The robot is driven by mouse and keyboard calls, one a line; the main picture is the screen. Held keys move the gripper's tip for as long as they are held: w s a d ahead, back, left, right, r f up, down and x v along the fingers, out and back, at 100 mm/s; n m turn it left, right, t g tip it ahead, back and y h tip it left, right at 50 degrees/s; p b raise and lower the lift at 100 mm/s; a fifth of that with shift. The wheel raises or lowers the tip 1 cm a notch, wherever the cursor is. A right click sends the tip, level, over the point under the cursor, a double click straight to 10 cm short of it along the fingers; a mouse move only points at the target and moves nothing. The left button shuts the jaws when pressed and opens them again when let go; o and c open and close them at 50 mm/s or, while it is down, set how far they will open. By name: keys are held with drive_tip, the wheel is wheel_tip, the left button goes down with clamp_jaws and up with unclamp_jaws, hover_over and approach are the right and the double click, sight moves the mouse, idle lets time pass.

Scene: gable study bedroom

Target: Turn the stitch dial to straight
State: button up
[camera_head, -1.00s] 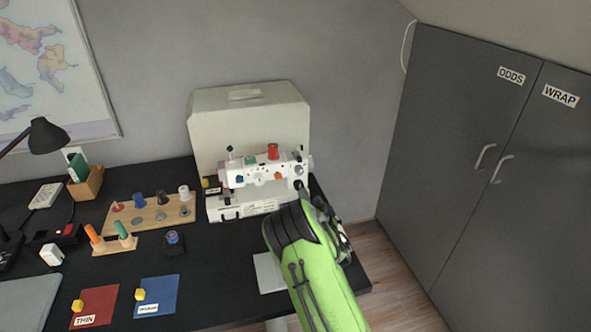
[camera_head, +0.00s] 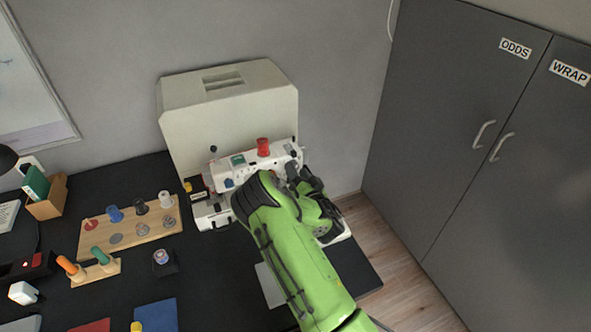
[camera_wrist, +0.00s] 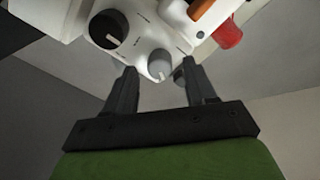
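The white sewing machine (camera_head: 277,158) stands on the black desk, its right front hidden behind my green arm. In the wrist view its white body (camera_wrist: 137,42) carries a black dial (camera_wrist: 108,30) with a white pointer mark and a smaller pale grey dial (camera_wrist: 160,66) with a pointer line. The labels are too small to read, so I cannot tell which one is the stitch dial. My gripper (camera_wrist: 159,69) is open, its two fingers apart on either side of the pale dial; contact cannot be made out. The black dial is left of the fingers.
A red spool (camera_head: 263,147) tops the machine, and a pale case (camera_head: 229,110) stands behind it. A wooden spool rack (camera_head: 130,237) and a blue mat (camera_head: 156,314) lie to the left. Dark cabinets (camera_head: 455,130) stand to the right, past clear floor.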

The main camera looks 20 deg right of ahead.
clamp_jaws()
drive_tip(key=shift+n, duration=0.4)
drive_tip(key=n+b, duration=0.1)
drive_tip(key=n, duration=1)
drive_tip(key=shift+w, duration=0.1)
drive_tip(key=shift+n, duration=0.4)
unclamp_jaws()
